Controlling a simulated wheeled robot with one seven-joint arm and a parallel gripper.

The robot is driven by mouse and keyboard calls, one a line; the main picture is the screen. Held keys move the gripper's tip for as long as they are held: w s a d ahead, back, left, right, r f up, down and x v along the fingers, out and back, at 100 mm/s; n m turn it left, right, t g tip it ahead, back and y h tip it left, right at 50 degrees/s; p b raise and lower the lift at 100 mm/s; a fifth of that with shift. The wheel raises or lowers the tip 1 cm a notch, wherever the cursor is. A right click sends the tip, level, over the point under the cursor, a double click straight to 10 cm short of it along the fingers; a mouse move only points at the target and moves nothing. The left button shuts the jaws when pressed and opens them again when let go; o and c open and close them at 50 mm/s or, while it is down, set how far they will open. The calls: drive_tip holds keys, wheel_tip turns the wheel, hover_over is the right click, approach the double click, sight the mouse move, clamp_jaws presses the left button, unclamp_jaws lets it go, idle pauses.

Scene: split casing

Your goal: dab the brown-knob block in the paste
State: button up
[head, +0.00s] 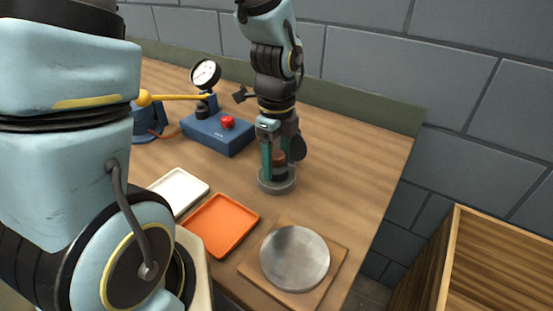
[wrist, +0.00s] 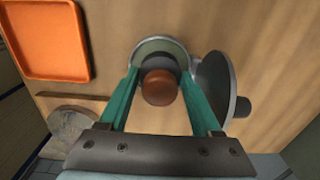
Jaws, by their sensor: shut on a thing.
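The block with a brown knob (head: 279,157) has a dark lower part and stands upright at a round grey dish (head: 264,184). In the wrist view the brown knob (wrist: 161,88) shows from above, between the teal fingers. My gripper (head: 278,160) points straight down and is shut on the block. The dish (wrist: 150,45) shows a pale grey-green inside around the block, which looks like the paste. The block's lower end is inside the dish's outline; whether it touches the paste is hidden.
A dark round lid-like disc (wrist: 214,85) stands on edge right beside the dish. An orange tray (head: 222,225), a white tray (head: 179,189) and a grey disc (head: 295,258) on a board lie nearer. A blue box (head: 217,133) with a red button and gauge stands behind left.

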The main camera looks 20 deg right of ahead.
sight(277, 154)
drive_tip(key=shift+f, duration=0.4)
idle(1.6)
wheel_tip(277, 154, up, 7)
drive_tip(key=p, duration=0.7)
idle(0.8)
